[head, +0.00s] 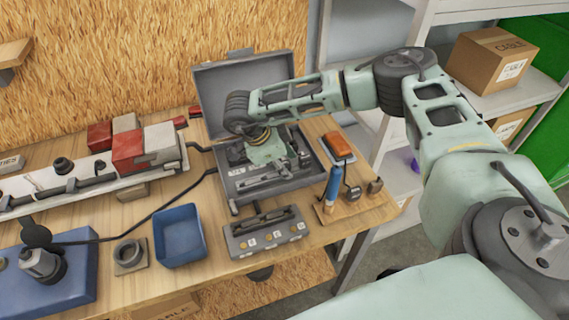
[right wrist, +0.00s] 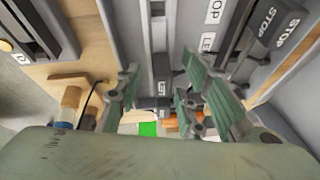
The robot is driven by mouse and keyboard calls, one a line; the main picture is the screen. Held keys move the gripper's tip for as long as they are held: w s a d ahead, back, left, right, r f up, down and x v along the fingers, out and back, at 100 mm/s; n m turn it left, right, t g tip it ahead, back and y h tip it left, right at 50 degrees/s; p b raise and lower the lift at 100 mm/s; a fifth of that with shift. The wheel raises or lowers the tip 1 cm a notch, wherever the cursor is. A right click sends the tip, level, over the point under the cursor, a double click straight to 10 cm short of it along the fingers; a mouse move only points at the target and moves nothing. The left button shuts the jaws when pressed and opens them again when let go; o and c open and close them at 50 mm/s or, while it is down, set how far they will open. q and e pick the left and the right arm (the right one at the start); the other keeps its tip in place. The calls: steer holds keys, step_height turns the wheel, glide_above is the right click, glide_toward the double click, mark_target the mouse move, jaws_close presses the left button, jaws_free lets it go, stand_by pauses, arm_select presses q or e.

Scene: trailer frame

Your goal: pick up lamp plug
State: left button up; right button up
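My right gripper (head: 270,152) hangs pointing down over the open grey case (head: 232,190) on the wooden bench. In the right wrist view its two green-padded fingers (right wrist: 160,95) stand apart with nothing gripped between them. Grey parts with white labels lie in the case below, partly hidden by the gripper. I cannot tell for sure which part is the lamp plug. An orange lamp (head: 338,146) lies at the case's right side. Small dark connectors (head: 352,191) sit on a wooden block beside a blue-handled tool (head: 333,183). My left gripper is not in view.
A black cable (head: 150,215) crosses the bench to a connector (head: 42,264) on a blue block. A blue tray (head: 180,236) and a grey switch box (head: 265,233) stand in front of the case. Shelves with cardboard boxes (head: 493,60) are at right.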

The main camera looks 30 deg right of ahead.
steer(key=c, duration=0.5)
steer(key=shift+c, duration=1.4)
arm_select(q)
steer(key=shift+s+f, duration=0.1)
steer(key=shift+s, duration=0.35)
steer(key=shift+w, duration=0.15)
arm_select(e)
steer(key=shift+r, duration=0.15)
steer(key=shift+r+b, duration=0.3)
steer(key=shift+r, duration=0.1)
step_height(320, 180, up, 8)
steer(key=b, duration=0.3)
steer(key=shift+a+r, duration=0.1)
steer(key=shift+r, duration=0.15)
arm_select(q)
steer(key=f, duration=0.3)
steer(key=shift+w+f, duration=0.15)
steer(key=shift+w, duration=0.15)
arm_select(e)
steer(key=shift+r, duration=0.35)
